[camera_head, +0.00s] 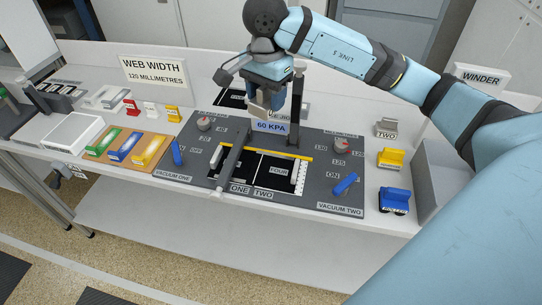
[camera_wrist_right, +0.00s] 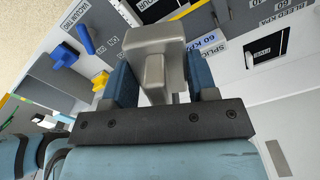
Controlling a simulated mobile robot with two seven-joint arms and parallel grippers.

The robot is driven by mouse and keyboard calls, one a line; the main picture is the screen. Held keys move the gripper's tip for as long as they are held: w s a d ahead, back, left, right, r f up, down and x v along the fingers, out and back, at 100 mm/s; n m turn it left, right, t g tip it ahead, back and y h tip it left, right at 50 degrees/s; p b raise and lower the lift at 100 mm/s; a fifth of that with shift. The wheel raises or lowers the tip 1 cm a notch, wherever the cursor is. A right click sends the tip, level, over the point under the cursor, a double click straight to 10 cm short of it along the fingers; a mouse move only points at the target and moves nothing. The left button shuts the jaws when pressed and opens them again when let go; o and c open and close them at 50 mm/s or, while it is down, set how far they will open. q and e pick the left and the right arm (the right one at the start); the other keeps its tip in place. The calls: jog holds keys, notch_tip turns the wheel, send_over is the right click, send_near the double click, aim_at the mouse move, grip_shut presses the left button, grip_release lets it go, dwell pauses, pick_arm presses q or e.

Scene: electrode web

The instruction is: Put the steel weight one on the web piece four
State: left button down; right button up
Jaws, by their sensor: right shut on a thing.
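My right gripper (camera_head: 264,100) is shut on a grey steel weight (camera_head: 259,107), held in the air above the back of the dark splicing plate. The weight (camera_wrist_right: 155,62) also shows large between the blue fingers in the right wrist view. Its number cannot be read. Web piece four (camera_head: 271,177) is a black sheet with a white FOUR label, lying on the plate's right half, apart from the weight. My left gripper is not in view.
A grey bar (camera_head: 232,147) crosses the plate left of web piece four, and a dark post (camera_head: 296,100) stands behind it. Blue levers flank the web area. A second weight (camera_head: 386,129), labelled TWO, and yellow and blue blocks stand at the right.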

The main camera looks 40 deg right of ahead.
notch_tip(320, 180, down, 14)
jog(key=shift+f, duration=0.25)
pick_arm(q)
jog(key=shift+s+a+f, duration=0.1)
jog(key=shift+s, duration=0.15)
pick_arm(e)
send_over(267, 168)
jog(key=shift+s+f, duration=0.1)
jog(key=shift+f, duration=2.2)
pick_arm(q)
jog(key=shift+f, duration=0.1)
pick_arm(e)
jog(key=shift+f, duration=0.15)
jog(key=shift+f+b, duration=0.35)
jog(key=shift+f, duration=0.05)
jog(key=o, duration=1.2)
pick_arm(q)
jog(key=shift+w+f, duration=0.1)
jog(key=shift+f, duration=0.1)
pick_arm(e)
jog(key=shift+r, duration=0.1)
